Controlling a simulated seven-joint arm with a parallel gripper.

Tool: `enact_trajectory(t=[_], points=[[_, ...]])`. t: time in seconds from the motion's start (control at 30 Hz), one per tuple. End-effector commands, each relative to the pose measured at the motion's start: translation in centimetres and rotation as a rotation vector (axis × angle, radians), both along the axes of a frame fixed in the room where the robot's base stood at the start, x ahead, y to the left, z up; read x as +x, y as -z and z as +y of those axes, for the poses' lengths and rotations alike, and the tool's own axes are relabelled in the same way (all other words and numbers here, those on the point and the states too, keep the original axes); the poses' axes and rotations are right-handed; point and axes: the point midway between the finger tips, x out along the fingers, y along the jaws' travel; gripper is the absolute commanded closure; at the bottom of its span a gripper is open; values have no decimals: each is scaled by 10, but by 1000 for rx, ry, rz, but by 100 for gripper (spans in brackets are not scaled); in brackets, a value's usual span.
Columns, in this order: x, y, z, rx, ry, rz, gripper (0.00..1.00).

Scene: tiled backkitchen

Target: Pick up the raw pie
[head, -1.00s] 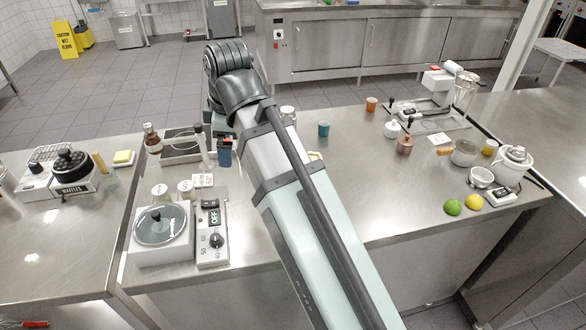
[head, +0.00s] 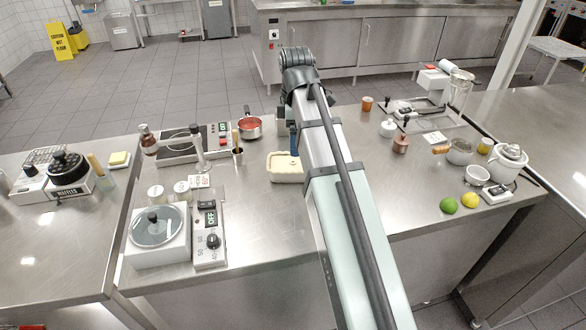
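A cream rectangular dish with a pale yellowish top (head: 287,167), which looks like the raw pie, sits on the middle steel counter, left of my arm. Its right edge is close to or behind my arm. A dark blue part at the end of my arm, seemingly my gripper (head: 294,142), shows just behind and above the dish. Its fingers are too small and hidden to tell whether they are open or shut, or whether they touch the dish.
A red-filled saucepan (head: 249,127) stands behind the dish. A tall-handled stand (head: 198,150) and a lidded white cooker (head: 158,232) are to the left. A lime (head: 448,205) and a lemon (head: 469,200) lie at the right. Counter in front of the dish is clear.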

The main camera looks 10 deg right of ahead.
Motion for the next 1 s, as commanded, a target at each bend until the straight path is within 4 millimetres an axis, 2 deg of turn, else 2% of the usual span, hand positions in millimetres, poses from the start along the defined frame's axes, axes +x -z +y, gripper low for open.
enact_trajectory(t=[0.1, 0.3, 0.73, 1.0], points=[[-1, 20, 0, 0, 0, 2, 0], [-1, 44, 1, 0, 0, 1, 0], [-1, 63, 2, 0, 0, 0, 0], [-2, 93, 6, 0, 1, 0, 0]])
